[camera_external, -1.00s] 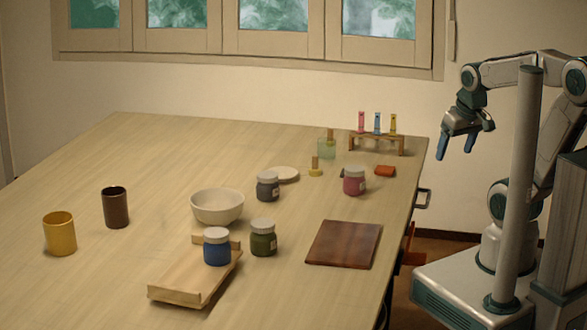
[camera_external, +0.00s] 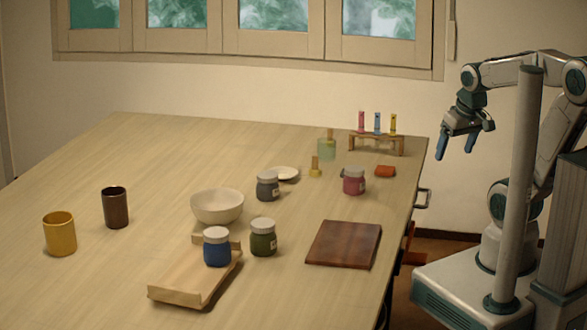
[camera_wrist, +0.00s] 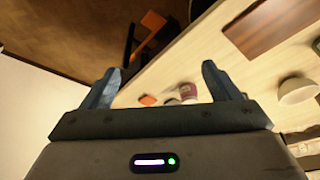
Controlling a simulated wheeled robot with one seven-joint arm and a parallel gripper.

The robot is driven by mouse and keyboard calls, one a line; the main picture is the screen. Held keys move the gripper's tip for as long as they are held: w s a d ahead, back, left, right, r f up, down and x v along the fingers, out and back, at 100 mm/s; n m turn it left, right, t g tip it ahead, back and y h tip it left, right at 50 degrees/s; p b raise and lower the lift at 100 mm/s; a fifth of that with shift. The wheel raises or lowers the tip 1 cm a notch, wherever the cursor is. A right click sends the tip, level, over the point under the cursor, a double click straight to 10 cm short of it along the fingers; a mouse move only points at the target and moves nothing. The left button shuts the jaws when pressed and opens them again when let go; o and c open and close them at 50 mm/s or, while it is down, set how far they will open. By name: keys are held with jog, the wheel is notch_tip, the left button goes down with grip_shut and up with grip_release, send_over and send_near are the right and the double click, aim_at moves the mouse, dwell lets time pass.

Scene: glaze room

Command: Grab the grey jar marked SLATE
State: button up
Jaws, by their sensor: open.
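The grey jar (camera_external: 267,187) has a pale lid and stands upright on the table, behind and right of the cream bowl. It carries a small pale label, too small to read. I cannot make this jar out in the wrist view. My gripper (camera_external: 455,154) is open and empty, up in the air past the table's right edge, well to the right of the grey jar. Its two blue fingers show spread apart in the wrist view (camera_wrist: 161,69), with nothing between them.
Near the grey jar are a cream bowl (camera_external: 217,206), a pale disc (camera_external: 285,174) and a yellow stamp-like piece (camera_external: 315,170). A maroon jar (camera_external: 354,182) stands to its right. Green (camera_external: 263,238) and blue (camera_external: 217,247) jars are nearer the front. A brown board (camera_external: 343,244) lies front right.

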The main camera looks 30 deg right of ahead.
jog(key=w+a+r+n, duration=0.2)
jog(key=w+a+r, duration=0.1)
jog(key=w, duration=0.3)
jog(key=w+a+r+n, duration=0.2)
jog(key=w+r, duration=0.1)
jog(key=w, duration=0.4)
jog(key=n+g+y, duration=0.1)
jog(key=n+g, duration=0.2)
jog(key=n, duration=0.4)
send_over(268, 174)
jog(key=d, duration=0.2)
notch_tip(268, 174, down, 11)
jog(key=f, duration=0.5)
jog(key=a+f, duration=0.1)
jog(key=f, duration=0.1)
jog(key=shift+a+f, duration=0.1)
jog(key=shift+f, duration=0.3)
jog(key=shift+a+f+p, duration=0.2)
jog(key=shift+f+p, duration=0.15)
jog(key=shift+f, duration=0.55)
jog(key=shift+a+f+p, duration=0.15)
jog(key=shift+f+p, duration=0.25)
jog(key=shift+f, duration=0.55)
jog(key=shift+a+f+p, duration=0.2)
jog(key=shift+f+p, duration=0.15)
jog(key=shift+f, duration=0.55)
jog(key=shift+s, duration=0.1)
jog(key=c, duration=1.2)
jog(key=shift+r, duration=0.1)
